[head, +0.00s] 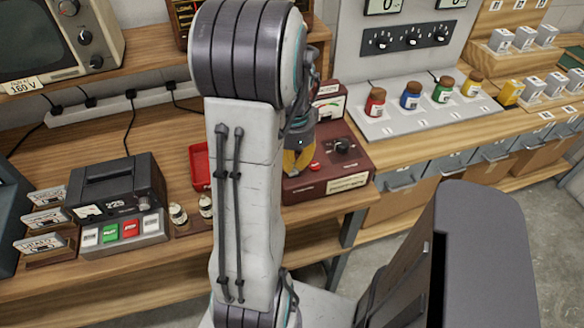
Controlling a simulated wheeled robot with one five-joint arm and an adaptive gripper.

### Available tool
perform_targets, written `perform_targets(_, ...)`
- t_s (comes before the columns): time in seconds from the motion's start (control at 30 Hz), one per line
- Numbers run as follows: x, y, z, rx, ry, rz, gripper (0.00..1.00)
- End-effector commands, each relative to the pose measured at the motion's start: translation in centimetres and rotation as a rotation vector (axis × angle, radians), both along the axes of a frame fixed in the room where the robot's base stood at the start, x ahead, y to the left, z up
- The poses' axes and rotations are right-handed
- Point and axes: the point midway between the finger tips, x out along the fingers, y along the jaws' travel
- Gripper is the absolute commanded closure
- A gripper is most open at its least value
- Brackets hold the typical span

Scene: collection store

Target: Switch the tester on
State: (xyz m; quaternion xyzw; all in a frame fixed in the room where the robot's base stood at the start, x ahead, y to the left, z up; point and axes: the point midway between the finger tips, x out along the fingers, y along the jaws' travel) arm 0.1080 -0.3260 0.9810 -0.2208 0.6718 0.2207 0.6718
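A maroon box (325,182) stands on the wooden bench at the middle, right behind my arm; it looks like the tester. On its top are a black knob (343,146) and a small red button or lamp (314,166). A meter panel (329,103) rises at its back. My gripper (297,160), with yellow fingers, points down over the left part of the box. Its fingers are partly hidden by my arm, and I cannot tell their opening or whether they touch the box. The left part of the box is hidden too.
A red tray (199,165) and small jars (179,213) stand left of the box. A cassette unit (115,190) with coloured buttons sits further left, below an old television (55,40). A grey board (415,118) with several coloured jars lies to the right.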

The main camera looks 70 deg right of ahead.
Motion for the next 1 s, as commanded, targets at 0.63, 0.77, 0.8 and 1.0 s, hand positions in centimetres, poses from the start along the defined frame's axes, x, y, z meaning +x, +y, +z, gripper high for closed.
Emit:
perform_targets(0.63,0.0,0.0,-0.9,0.0,0.0,0.0,1.0)
perform_targets(0.77,0.0,0.0,-1.1,0.001,0.001,0.0,1.0)
perform_targets(0.8,0.0,0.0,-1.2,0.001,0.001,0.0,1.0)
perform_targets(1.0,0.0,0.0,-1.4,0.001,0.001,0.0,1.0)
